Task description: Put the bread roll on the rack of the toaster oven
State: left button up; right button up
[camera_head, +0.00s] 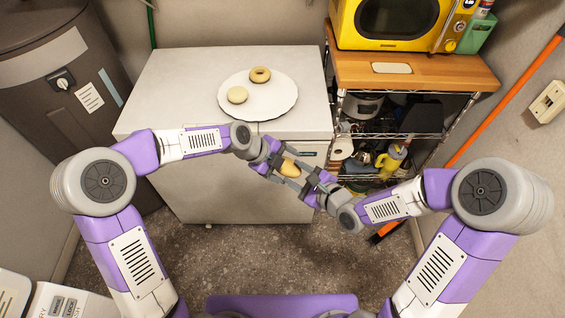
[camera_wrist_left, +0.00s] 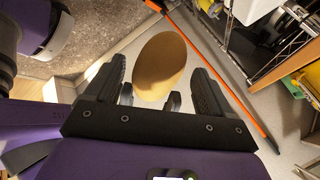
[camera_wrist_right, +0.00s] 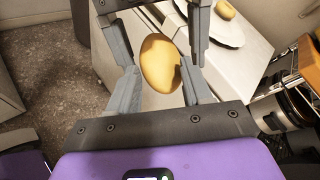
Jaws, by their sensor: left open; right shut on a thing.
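The tan bread roll (camera_head: 290,168) is held in the air in front of the white cabinet, between my two facing grippers. My right gripper (camera_wrist_right: 160,80) is shut on it; its fingers lie on both sides of the roll in the right wrist view. My left gripper (camera_wrist_left: 157,88) is open, with its fingers spread around the roll's sides from the opposite end. The roll also shows in the left wrist view (camera_wrist_left: 160,65). A yellow appliance (camera_head: 345,22) with a dark window stands at the top right; I cannot tell whether it is the toaster oven. No rack shows inside it.
The yellow appliance stands on a wooden shelf top (camera_head: 450,72) above wire shelves with cookware. An orange pole (camera_head: 505,95) leans at the right.

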pick_arm(q)
jog(key=shift+c, duration=0.3)
jog(key=c, duration=1)
pick_arm(e)
jog(key=o, duration=1.1)
jog(key=shift+o, duration=0.2)
jog(key=shift+f, duration=0.1)
